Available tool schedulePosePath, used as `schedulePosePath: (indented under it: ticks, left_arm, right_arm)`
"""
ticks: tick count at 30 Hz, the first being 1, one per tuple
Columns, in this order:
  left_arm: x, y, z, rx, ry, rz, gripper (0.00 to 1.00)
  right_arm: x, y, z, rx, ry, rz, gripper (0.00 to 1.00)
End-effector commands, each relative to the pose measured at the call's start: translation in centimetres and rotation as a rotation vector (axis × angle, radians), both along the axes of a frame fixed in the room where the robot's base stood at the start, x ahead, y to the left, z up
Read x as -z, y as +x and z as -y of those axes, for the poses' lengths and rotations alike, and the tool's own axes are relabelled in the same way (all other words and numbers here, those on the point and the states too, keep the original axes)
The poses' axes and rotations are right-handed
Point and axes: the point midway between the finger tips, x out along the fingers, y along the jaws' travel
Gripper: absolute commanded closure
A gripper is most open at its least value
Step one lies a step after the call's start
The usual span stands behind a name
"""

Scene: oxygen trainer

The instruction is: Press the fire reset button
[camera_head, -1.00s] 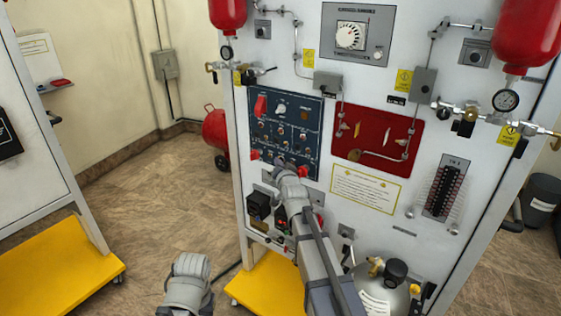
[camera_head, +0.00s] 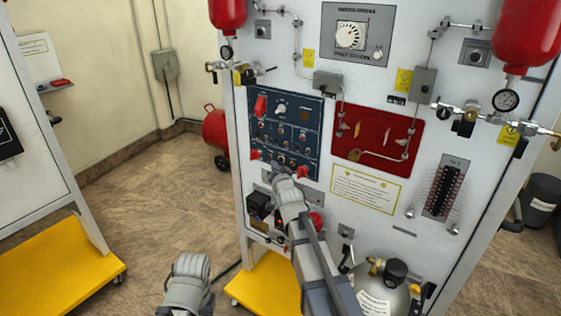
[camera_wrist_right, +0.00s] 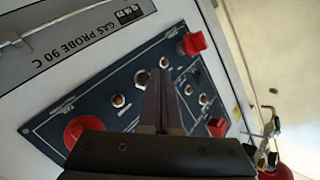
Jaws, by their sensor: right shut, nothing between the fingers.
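The dark blue control panel (camera_head: 313,112) is on the white trainer board, and it also shows in the right wrist view (camera_wrist_right: 75,112). It carries several small buttons and switches; their labels are too small to read, so I cannot tell which is the fire reset button. My right gripper (camera_wrist_right: 162,75) is shut and empty, its dark fingers over the panel among small round buttons. I cannot tell whether the tips touch the panel. In the head view my right wrist covers the area below the panel's lower edge. My left gripper is out of view; only part of the left arm shows.
Red knobs stick out at the panel's lower edge, one at its left (camera_head: 254,155) and one at its right (camera_head: 303,172). A red plate (camera_head: 350,118) is to the right. Open floor is on the left.

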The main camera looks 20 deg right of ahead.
Motion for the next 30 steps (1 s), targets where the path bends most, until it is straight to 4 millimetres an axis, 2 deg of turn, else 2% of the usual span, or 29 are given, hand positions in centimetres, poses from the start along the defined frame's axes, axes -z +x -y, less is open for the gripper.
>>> schedulePosePath:
  ticks: [13,30]
  left_arm:
    - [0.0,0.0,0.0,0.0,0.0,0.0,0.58]
    - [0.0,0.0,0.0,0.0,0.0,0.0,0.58]
  right_arm:
    - [0.0,-2.6,-3.2,-0.001,0.0,0.0,1.0]
    - [0.0,-2.7,-3.4,0.0,0.001,0.0,1.0]
